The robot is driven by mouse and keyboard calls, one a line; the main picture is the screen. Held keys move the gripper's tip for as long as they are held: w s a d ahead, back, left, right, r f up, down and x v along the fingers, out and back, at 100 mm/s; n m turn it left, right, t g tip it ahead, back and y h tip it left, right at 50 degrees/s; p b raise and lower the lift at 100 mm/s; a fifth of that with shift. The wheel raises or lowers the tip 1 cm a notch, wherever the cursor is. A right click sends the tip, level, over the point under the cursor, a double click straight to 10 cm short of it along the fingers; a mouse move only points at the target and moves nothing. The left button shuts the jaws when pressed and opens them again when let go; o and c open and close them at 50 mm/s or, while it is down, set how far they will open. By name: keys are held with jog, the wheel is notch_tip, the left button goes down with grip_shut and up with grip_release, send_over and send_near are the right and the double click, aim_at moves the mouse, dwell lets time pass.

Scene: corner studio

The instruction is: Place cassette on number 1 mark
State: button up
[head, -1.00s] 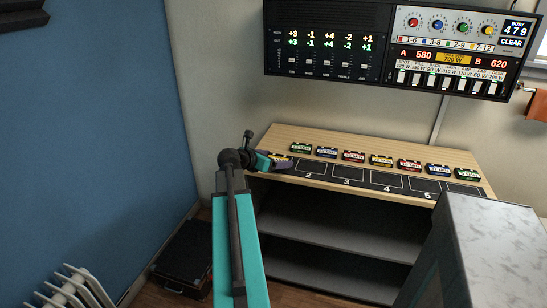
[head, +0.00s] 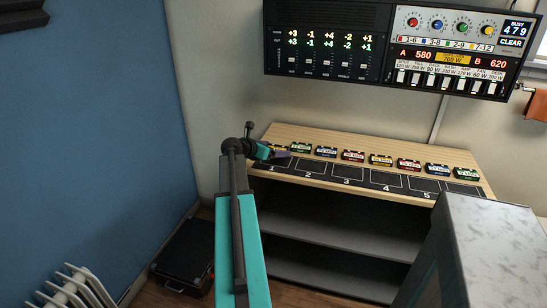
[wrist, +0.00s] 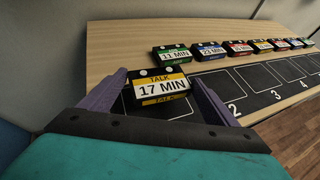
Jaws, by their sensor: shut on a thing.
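The yellow-labelled "TALK 17 MIN" cassette (wrist: 160,90) is between the two purple fingers of my gripper (wrist: 160,96), which is shut on it. In the head view, my gripper (head: 284,155) is at the left end of the wooden shelf top, and a little of the yellow cassette (head: 279,147) shows behind it. I cannot tell whether the cassette touches the wood. The number 1 mark (head: 271,168) shows in the head view just in front of the gripper, partly covered.
Several other cassettes, from the green 11 MIN one (wrist: 174,54) rightwards, stand in a row behind the black numbered strip. Marks 2 to 5 look empty. A control panel (head: 400,45) hangs above the shelf (head: 440,198). A grey block (head: 490,235) stands at front right.

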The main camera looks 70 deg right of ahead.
aim_at(274, 161)
jog(key=shift+f, duration=0.1)
jog(key=shift+f, duration=1.65)
jog(key=shift+f, duration=0.1)
jog(key=o, duration=1)
jog(key=v, duration=1.2)
jog(key=shift+s, duration=0.1)
